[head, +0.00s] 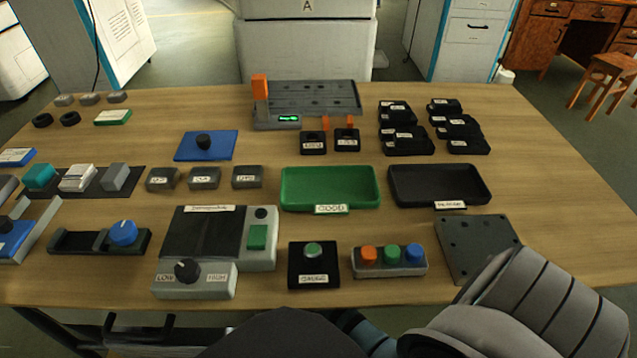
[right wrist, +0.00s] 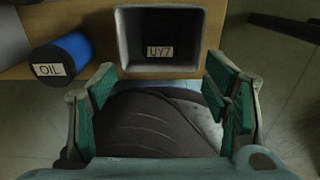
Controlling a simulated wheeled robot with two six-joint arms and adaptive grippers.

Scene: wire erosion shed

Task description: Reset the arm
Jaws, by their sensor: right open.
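My right gripper (right wrist: 160,64) is open in the right wrist view, with green pads on both fingers and nothing between them. It is at the near edge of the wooden table, by a grey square bin labelled UY7 (right wrist: 160,68). A blue cylinder labelled OIL (right wrist: 62,58) lies left of the bin. In the head view only my right arm (head: 545,305) shows, at the lower right; its gripper is hidden there. My left gripper is not in view.
The table (head: 560,190) holds a green GOOD tray (head: 330,170), a black tray (head: 440,170), a three-button box (head: 390,272), a GAUGE button (head: 313,285) and a dial unit (head: 195,290). A grey fixture with an orange post (head: 260,88) stands behind.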

